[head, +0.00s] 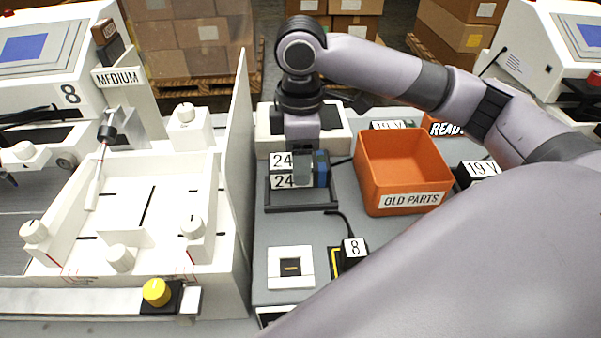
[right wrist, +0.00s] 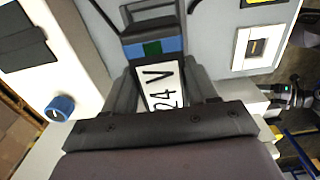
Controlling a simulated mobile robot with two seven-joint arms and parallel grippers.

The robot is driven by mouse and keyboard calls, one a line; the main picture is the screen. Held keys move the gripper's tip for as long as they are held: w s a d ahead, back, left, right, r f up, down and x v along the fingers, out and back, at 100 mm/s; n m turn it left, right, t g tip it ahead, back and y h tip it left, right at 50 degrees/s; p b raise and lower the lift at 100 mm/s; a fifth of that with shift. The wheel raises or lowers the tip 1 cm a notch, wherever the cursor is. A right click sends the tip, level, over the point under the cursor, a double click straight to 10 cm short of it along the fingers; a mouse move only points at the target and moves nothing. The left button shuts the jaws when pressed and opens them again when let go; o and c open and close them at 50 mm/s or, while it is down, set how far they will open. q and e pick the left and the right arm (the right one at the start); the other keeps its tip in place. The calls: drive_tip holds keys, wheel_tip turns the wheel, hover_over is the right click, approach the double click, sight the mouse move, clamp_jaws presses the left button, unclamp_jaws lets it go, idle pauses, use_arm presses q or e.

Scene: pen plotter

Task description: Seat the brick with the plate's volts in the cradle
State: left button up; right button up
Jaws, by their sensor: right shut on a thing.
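My right gripper (head: 303,172) points down over the dark cradle frame (head: 302,208) on the grey bench. It is shut on the 24 V brick (head: 281,161), whose white label (right wrist: 163,88) shows between the fingers in the right wrist view. A second 24 label shows just below the first in the head view. A blue part (head: 321,168) is at the right of the fingers; it also shows, with a green patch, in the right wrist view. The brick is over or inside the frame; I cannot tell whether it touches the bottom. My left gripper is not in view.
An orange OLD PARTS bin (head: 402,165) stands right of the cradle. Other bricks are marked 8 (head: 353,249), 19 V (head: 480,170) and 10 V (head: 392,125). A white socket box (head: 291,282) is in front. A white panel (head: 238,150) and plotter (head: 140,250) stand left.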

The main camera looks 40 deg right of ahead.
drive_tip(key=shift+f, duration=2.05)
drive_tip(key=shift+f, duration=0.1)
drive_tip(key=o, duration=1.3)
wheel_tip(320, 180, up, 12)
drive_tip(key=shift+r, duration=0.1)
